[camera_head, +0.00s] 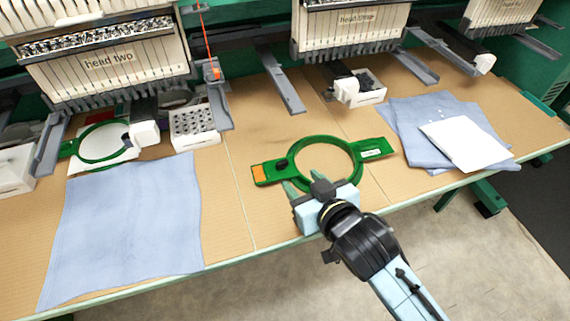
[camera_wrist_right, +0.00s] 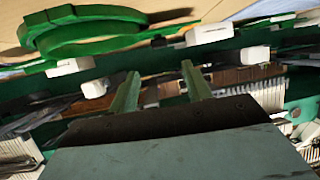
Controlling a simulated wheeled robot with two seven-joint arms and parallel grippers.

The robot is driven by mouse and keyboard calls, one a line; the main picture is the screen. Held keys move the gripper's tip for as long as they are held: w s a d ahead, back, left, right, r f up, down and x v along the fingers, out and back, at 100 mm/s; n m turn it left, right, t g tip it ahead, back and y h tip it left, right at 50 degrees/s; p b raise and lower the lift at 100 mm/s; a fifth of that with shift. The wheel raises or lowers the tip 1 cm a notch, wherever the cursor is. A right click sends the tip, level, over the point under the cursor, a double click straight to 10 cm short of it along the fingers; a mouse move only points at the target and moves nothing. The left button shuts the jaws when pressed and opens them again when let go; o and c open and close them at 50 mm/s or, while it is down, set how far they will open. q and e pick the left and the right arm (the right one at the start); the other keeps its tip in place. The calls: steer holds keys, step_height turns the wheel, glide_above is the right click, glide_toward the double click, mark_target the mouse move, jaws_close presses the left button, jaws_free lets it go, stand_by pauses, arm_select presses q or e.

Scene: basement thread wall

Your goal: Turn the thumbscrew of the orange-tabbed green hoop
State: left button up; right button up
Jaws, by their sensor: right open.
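The orange-tabbed green hoop (camera_head: 358,158) lies flat on the tan table in the middle of the head view. Its orange tab (camera_head: 260,174) is at the left end, and a dark knob, seemingly the thumbscrew (camera_head: 281,165), sits between tab and ring. My right gripper (camera_head: 304,184) is open and empty at the hoop's near side, right of and nearer than the knob; I cannot tell its height or any contact. In the right wrist view its two green fingers (camera_wrist_right: 160,68) are apart, and a green hoop (camera_wrist_right: 85,45) shows at upper left. My left gripper is not in view.
Another green hoop (camera_head: 80,155) lies at left under head two, beside a blue cloth (camera_head: 125,230). Blue cloths (camera_head: 400,115) with a white sheet (camera_head: 465,145) lie at right. Grey machine arms (camera_head: 285,85) and a white box (camera_head: 195,140) stand behind. Bare table surrounds the hoop.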

mark_target(282, 162)
steer(key=b+x, duration=0.1)
steer(key=x, duration=0.7)
steer(key=shift+w+f+b, duration=0.1)
steer(key=shift+f+b, duration=0.1)
steer(key=shift+b, duration=0.1)
steer(key=shift+w+a+f, duration=0.25)
steer(key=shift+w, duration=0.35)
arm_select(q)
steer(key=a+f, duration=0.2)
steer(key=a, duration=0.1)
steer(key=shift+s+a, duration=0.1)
arm_select(e)
steer(key=c, duration=1)
steer(key=shift+s+a+r+m+h+p, duration=0.1)
steer(key=shift+a+m+h+p, duration=0.1)
steer(key=shift+m+h+p, duration=0.45)
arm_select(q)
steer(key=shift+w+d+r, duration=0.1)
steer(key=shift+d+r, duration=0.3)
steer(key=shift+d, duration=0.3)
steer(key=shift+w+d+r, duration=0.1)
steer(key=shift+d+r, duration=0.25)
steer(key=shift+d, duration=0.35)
arm_select(e)
steer(key=shift+m+t+h, duration=0.4)
steer(key=shift+m+h, duration=0.05)
steer(key=shift+h, duration=0.2)
